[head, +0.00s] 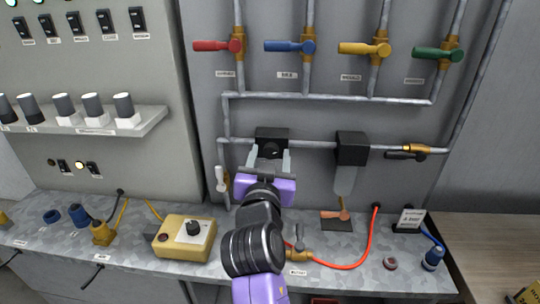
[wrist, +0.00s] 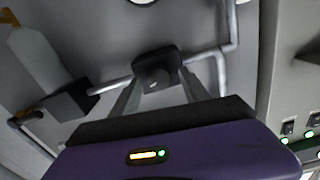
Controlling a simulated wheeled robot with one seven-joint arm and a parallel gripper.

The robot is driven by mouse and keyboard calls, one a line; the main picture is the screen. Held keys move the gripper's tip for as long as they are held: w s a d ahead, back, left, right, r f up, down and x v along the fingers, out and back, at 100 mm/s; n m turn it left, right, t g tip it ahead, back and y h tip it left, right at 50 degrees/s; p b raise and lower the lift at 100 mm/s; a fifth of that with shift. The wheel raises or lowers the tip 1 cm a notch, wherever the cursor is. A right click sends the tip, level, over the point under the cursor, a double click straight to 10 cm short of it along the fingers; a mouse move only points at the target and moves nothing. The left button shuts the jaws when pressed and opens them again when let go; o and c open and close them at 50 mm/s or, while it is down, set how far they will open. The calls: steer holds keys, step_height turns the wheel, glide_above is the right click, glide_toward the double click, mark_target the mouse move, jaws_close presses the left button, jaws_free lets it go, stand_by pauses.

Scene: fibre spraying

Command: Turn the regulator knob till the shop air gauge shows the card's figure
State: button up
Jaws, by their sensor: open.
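The black regulator (head: 272,134) sits on the grey pipe on the wall panel, and its dark round knob (wrist: 155,76) faces me in the wrist view. My gripper (head: 270,156), with a purple body, is open in front of it. Its two fingers reach up on either side of the knob; I cannot tell whether they touch it. A sliver of a pale round face, perhaps the shop air gauge (wrist: 142,2), shows at the top edge of the wrist view; no reading is visible.
A black-topped filter (head: 351,150) hangs right of the regulator. Coloured valve handles, such as the red one (head: 218,45), line the pipes above. A yellow control box (head: 185,238) and a red hose (head: 345,265) lie on the grey bench (head: 130,225).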

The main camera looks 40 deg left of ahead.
jaws_close()
stand_by(0.4)
steer(key=n+p, duration=0.1)
steer(key=n, duration=0.5)
steer(key=shift+n, duration=0.3)
steer(key=n+p, duration=0.1)
steer(key=n, duration=0.2)
steer(key=shift+n, duration=0.3)
steer(key=shift+a+f+n+p, duration=0.1)
steer(key=shift+n+p, duration=0.7)
steer(key=shift+n, duration=0.9)
steer(key=shift+s, duration=0.1)
